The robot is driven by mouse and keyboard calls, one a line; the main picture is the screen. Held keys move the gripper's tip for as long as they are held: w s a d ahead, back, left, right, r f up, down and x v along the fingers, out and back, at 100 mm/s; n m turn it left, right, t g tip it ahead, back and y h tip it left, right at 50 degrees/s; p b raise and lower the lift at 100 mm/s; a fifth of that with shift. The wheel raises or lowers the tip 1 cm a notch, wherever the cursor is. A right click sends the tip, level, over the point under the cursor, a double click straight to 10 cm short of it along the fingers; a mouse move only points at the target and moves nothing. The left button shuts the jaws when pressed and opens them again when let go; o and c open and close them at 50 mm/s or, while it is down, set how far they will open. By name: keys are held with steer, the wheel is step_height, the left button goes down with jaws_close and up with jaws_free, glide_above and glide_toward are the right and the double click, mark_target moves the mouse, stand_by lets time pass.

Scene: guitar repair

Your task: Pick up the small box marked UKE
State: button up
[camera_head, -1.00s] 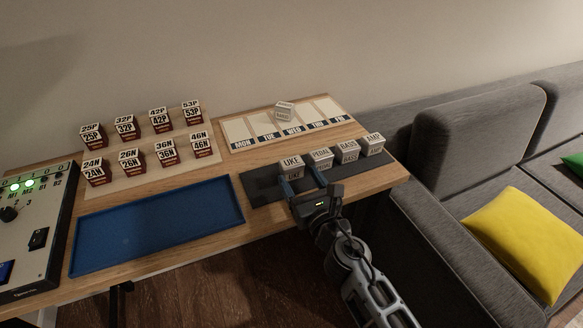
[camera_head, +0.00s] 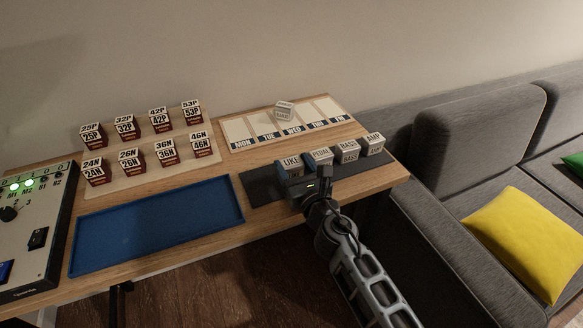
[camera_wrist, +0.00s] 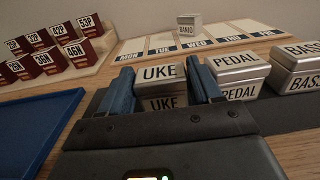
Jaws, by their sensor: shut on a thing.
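The small box marked UKE (camera_head: 291,163) is pale with black letters and stands at the left of a row of boxes on the dark mat (camera_head: 262,190). It also shows in the wrist view (camera_wrist: 161,74). My gripper (camera_head: 296,175) is shut on it, with one blue finger on each side. In the wrist view the fingers (camera_wrist: 162,92) flank the box. Its lower part is hidden behind my gripper in the head view. I cannot tell whether it touches the mat.
The PEDAL box (camera_head: 321,158) stands close to the right finger, with the BASS (camera_head: 348,150) and AMP (camera_head: 373,143) boxes beyond. A BANJO box (camera_head: 284,111) sits on the weekday board (camera_head: 238,130). A blue tray (camera_head: 160,228) lies empty at left.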

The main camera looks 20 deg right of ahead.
steer(key=shift+c, duration=0.7)
steer(key=shift+r, duration=0.15)
